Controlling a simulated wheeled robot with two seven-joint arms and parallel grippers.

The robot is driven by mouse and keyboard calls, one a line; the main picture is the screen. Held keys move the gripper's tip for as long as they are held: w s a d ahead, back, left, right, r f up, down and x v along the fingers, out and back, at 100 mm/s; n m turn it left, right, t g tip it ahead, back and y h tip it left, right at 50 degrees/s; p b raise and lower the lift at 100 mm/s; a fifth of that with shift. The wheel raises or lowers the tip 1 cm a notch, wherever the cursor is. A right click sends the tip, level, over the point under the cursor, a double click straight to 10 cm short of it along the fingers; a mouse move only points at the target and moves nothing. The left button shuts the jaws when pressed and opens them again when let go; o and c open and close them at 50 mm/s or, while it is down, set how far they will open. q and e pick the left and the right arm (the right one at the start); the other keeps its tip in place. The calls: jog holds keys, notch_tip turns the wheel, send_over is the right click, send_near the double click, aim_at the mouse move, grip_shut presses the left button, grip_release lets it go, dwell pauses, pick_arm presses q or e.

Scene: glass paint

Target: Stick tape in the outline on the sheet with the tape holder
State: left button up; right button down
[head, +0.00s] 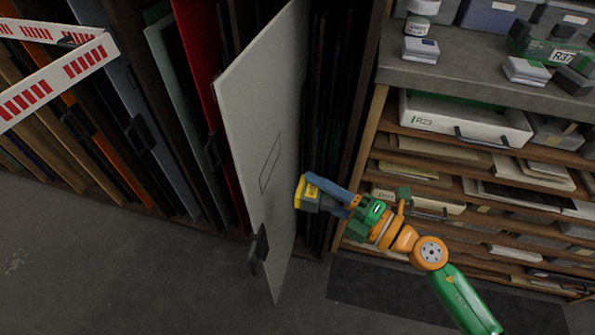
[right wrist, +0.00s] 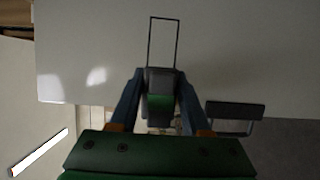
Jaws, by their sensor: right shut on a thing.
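The pale sheet (head: 250,110) stands upright, pulled out of the rack, with a dark handle (head: 258,250) low on its near edge. A thin dark rectangular outline (head: 270,164) is drawn on it; in the right wrist view the outline (right wrist: 163,40) lies just above the holder. My right gripper (head: 325,192) is shut on the tape holder (head: 307,194), which has yellow and dark grey parts, to the right of the sheet's edge. In the right wrist view the holder (right wrist: 160,88) sits between the fingers, its top overlapping the outline's lower end. My left gripper is out of view.
Slotted racks with panels, including a red one (head: 197,60), flank the sheet on the left. A red-and-white striped barrier (head: 58,80) crosses the upper left. Shelves with a white drawer marked R23 (head: 465,122) stand at right. The grey floor (head: 110,270) is clear at lower left.

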aim_at(267, 173)
jog(key=shift+a+f, duration=0.15)
jog(key=shift+a, duration=0.05)
jog(key=shift+w+a+p, duration=0.15)
jog(key=shift+w+p, duration=0.15)
jog(key=shift+p, duration=0.05)
jog(key=a, duration=0.2)
jog(key=w+a+p, duration=0.1)
jog(key=a, duration=0.1)
jog(key=shift+w+a+f, duration=0.1)
jog(key=shift+w+a, duration=0.05)
jog(key=shift+w, duration=0.05)
jog(key=shift+w+a+p, duration=0.3)
jog(key=shift+a+p, duration=0.1)
jog(key=shift+a, duration=0.5)
